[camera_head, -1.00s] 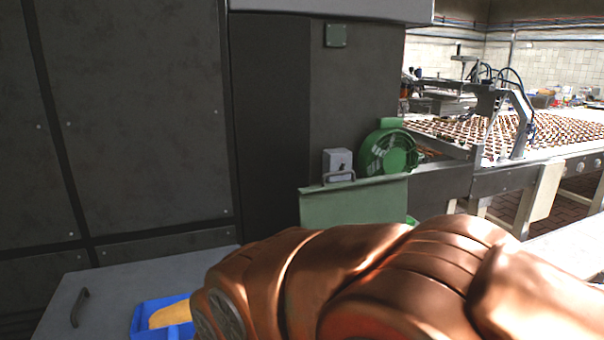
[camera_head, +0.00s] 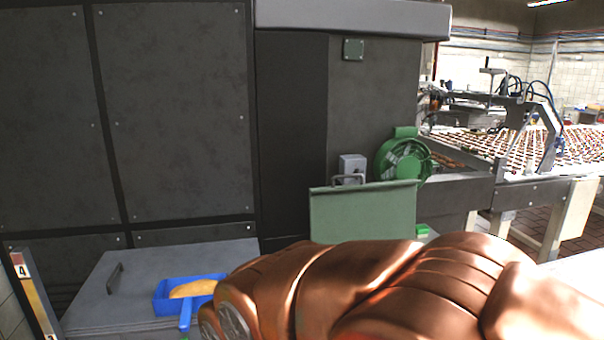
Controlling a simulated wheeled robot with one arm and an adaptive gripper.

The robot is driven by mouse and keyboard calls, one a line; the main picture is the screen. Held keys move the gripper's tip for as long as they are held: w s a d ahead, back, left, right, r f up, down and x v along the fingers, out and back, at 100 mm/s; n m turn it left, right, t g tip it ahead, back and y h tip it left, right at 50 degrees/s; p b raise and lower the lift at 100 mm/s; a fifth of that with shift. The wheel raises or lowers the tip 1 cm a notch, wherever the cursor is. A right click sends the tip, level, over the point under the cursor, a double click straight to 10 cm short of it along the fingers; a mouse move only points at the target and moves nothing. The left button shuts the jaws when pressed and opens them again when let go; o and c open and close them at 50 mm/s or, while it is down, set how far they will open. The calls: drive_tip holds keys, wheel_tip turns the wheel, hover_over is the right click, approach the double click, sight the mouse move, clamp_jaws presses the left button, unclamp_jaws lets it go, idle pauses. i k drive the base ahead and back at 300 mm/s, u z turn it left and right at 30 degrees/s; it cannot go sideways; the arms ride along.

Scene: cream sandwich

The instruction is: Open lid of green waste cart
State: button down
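A flat green panel with a grey handle on its top edge, which looks like the lid of the green waste cart (camera_head: 362,212), stands upright in front of the dark machine. The cart's body is hidden behind my copper-coloured arm, which fills the lower middle and right. My gripper is not in view, so its relation to the lid cannot be seen.
A grey surface with a dark handle (camera_head: 135,262) lies at lower left. On it is a blue tray (camera_head: 163,301) with a yellowish item (camera_head: 194,288). A green fan-like unit (camera_head: 404,163) and a grey switch box (camera_head: 352,164) sit behind the lid. A conveyor (camera_head: 560,150) stands at right.

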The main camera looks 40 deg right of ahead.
sight(384, 210)
drive_tip(key=u, duration=0.05)
drive_tip(key=i, duration=1.05)
drive_tip(key=z, duration=0.25)
